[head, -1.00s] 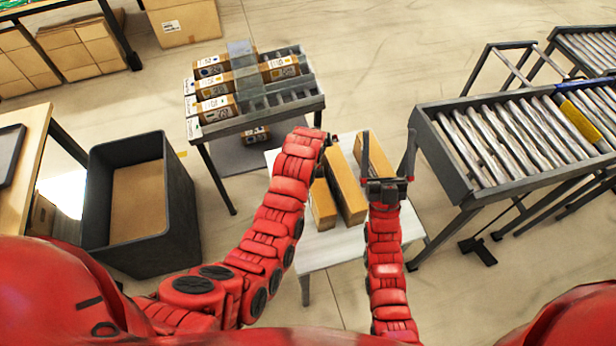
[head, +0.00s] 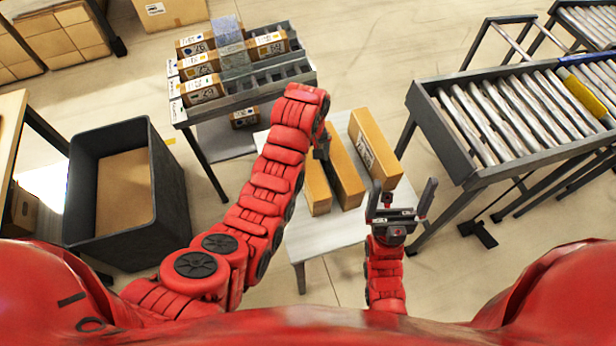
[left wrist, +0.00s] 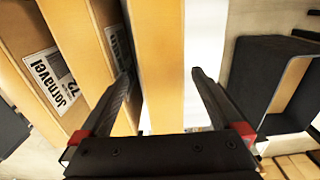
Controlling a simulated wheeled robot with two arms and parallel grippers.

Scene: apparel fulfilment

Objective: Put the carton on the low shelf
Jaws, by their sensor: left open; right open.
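Three long brown cartons stand side by side on a white table: a left one (head: 318,193), a middle one (head: 346,178) and a right one (head: 376,150). My left gripper (head: 322,148) is open at the left and middle cartons, partly hidden by its arm. In the left wrist view its open fingers (left wrist: 161,73) lie to either side of the left carton (left wrist: 158,40); contact cannot be told. My right gripper (head: 402,200) is open and empty, in front of the right carton. A low shelf (head: 215,143) lies under the grey rack, with a small carton (head: 245,117) on it.
The grey rack (head: 300,80) holds several labelled cartons on top. A dark bin (head: 172,190) stands at left. A roller conveyor (head: 520,115) stands right of the white table (head: 325,240). Bare floor lies between bin and table.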

